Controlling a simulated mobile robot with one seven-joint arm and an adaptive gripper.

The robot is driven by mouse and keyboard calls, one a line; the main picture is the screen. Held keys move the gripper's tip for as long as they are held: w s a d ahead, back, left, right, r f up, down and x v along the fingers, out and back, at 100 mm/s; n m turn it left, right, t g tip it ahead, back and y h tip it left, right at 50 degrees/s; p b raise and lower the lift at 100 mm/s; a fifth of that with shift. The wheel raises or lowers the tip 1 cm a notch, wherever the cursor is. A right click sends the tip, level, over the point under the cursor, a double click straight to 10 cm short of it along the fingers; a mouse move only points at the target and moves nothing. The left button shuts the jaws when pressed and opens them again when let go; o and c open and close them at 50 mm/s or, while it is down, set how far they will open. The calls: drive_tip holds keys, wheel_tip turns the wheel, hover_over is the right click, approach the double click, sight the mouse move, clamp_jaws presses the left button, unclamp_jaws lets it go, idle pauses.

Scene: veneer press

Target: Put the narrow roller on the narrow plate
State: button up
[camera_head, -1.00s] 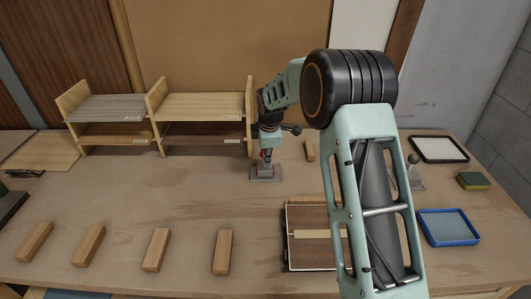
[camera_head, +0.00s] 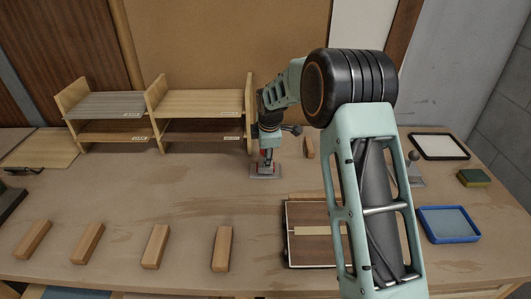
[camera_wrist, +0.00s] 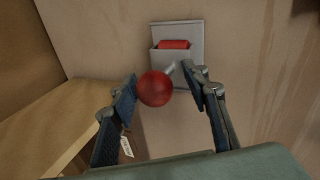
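A small roller with a red ball knob (camera_wrist: 155,89), a short metal stem and a red roller body (camera_wrist: 173,45) stands on a small grey plate (camera_wrist: 196,30). In the head view this grey plate (camera_head: 257,176) lies on the bench right of the shelves, below my gripper (camera_head: 267,152). In the wrist view my gripper (camera_wrist: 160,79) is open, with one finger on each side of the red knob. The left finger is close to the knob or touching it; a gap shows at the right finger. I cannot tell which roller or plate is the narrow one.
A wooden shelf unit (camera_head: 155,98) stands close on the left. A second knobbed tool (camera_head: 414,168) stands at right, partly behind my arm. A blue tray (camera_head: 448,238), a green-yellow sponge (camera_head: 474,178) and a veneered board (camera_head: 312,250) lie around. Several wooden blocks (camera_head: 156,247) line the front.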

drive_tip(key=shift+r, duration=0.1)
drive_tip(key=shift+r, duration=0.25)
drive_tip(key=a+v, duration=0.1)
drive_tip(key=v, duration=1.1)
drive_tip(key=shift+d+r, duration=0.4)
drive_tip(key=shift+d, duration=0.05)
drive_tip(key=shift+w, duration=0.1)
